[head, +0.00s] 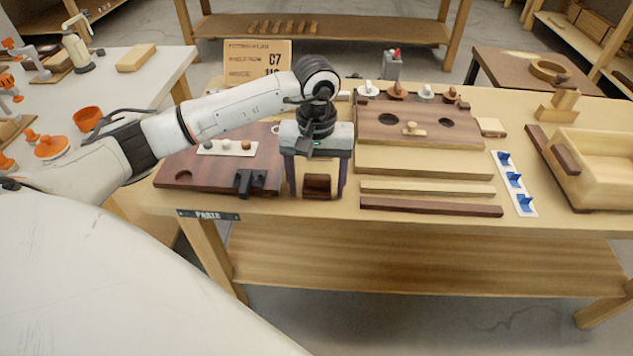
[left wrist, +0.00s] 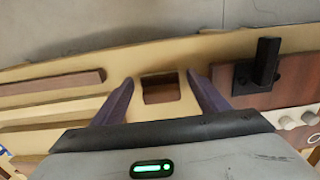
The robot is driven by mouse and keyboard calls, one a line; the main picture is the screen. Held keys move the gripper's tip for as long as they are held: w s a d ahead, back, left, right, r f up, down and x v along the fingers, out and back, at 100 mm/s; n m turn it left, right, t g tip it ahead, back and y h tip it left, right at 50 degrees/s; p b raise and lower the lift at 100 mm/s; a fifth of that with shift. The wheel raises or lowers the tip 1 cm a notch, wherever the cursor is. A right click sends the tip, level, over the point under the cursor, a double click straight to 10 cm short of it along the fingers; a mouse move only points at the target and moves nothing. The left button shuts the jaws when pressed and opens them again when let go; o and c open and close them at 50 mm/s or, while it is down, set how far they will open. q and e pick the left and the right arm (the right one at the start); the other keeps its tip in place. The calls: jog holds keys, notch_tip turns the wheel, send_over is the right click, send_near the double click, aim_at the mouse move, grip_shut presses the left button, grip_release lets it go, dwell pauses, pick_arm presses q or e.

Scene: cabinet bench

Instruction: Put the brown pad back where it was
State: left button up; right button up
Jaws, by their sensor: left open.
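A small dark brown block (head: 316,184), which looks like the brown pad, is on the light wooden bench near its front edge. My left gripper (head: 315,190) points down over it and is open, one purple-grey finger on each side. In the left wrist view the brown block (left wrist: 160,88) lies between the fingertips of the left gripper (left wrist: 160,85), with visible gaps on both sides. It is not gripped. My right gripper is in neither view.
Left of the gripper is a dark brown board (head: 190,172) with a black bracket (head: 250,182). To the right are wooden strips (head: 430,207), a board with round holes (head: 465,130), a white strip with blue hooks (head: 508,168) and a wooden crate (head: 600,185).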

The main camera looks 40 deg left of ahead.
aim_at(317, 190)
pick_arm(q)
notch_tip(317, 190, up, 12)
jog(key=s+d+f+n+g+h, duration=0.1)
jog(key=s+d+h, duration=0.25)
jog(key=d, duration=0.45)
jog(key=s+d+f+n+g+h, duration=0.15)
jog(key=d+h, duration=0.25)
jog(key=d, duration=0.4)
jog(key=s+d+f+n+h, duration=0.1)
jog(key=s+d+n+h, duration=0.15)
jog(key=d, duration=0.55)
jog(key=d+r+n+t+h, duration=0.7)
jog(key=r+n+h, duration=0.3)
jog(key=n, duration=0.6)
jog(key=w+a+f+n+t+y, duration=0.3)
jog(key=a+f+n+t+y, duration=0.4)
jog(key=n, duration=0.7)
jog(key=w+a+f+n+t+y, duration=0.4)
jog(key=f+n, duration=0.4)
jog(key=n, duration=0.6)
jog(key=s+a+f+n+g+y, duration=0.3)
jog(key=s+f+n, duration=0.4)
jog(key=f, duration=0.5)
jog(key=s+a+f+n+g+y, duration=0.3)
jog(key=s+f+n, duration=0.4)
jog(key=s+f, duration=0.4)
jog(key=shift+a+f+n+g, duration=0.25)
jog(key=shift+f+n+g, duration=0.1)
jog(key=shift+g, duration=0.1)
